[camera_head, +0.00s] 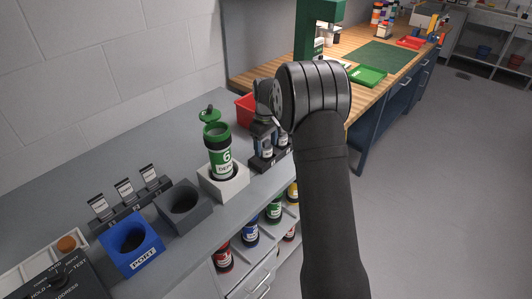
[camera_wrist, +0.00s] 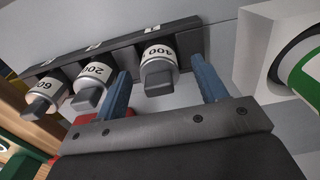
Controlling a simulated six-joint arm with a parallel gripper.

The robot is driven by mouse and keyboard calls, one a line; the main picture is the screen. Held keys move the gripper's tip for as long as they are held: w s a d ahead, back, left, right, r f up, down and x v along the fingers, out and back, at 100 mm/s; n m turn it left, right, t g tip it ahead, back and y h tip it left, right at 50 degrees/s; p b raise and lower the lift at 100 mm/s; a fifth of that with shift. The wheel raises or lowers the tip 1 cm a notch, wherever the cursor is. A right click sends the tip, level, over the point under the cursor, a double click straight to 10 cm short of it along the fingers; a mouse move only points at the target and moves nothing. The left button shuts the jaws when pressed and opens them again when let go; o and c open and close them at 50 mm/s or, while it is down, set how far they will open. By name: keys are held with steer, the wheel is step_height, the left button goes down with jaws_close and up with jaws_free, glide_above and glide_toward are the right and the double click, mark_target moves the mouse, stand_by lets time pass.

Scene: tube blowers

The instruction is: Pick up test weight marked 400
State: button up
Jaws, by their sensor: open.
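The test weight marked 400 (camera_wrist: 158,73) is a white-banded cylinder with a dark square knob, seated in a dark rack (camera_wrist: 112,50) in the wrist view. My gripper (camera_wrist: 160,68) is open, with one blue finger on each side of this weight. The weight stands between the fingers, and a gap shows on both sides, wider on the right. In the head view the rack (camera_head: 268,161) stands on the grey counter beside a white block, and my wrist and arm hide part of it.
A weight marked 200 (camera_wrist: 92,85) stands just left of the left finger, and another reading "60" (camera_wrist: 42,95) is farther left. The white block (camera_head: 222,184) holds a green canister (camera_head: 219,157) close beside the rack. A red bin (camera_head: 246,109) stands behind.

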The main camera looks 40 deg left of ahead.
steer(key=shift+f, duration=0.9)
steer(key=shift+c, duration=0.5)
steer(key=shift+r, duration=0.1)
steer(key=c, duration=1.3)
steer(key=shift+o, duration=0.2)
steer(key=shift+r, duration=0.1)
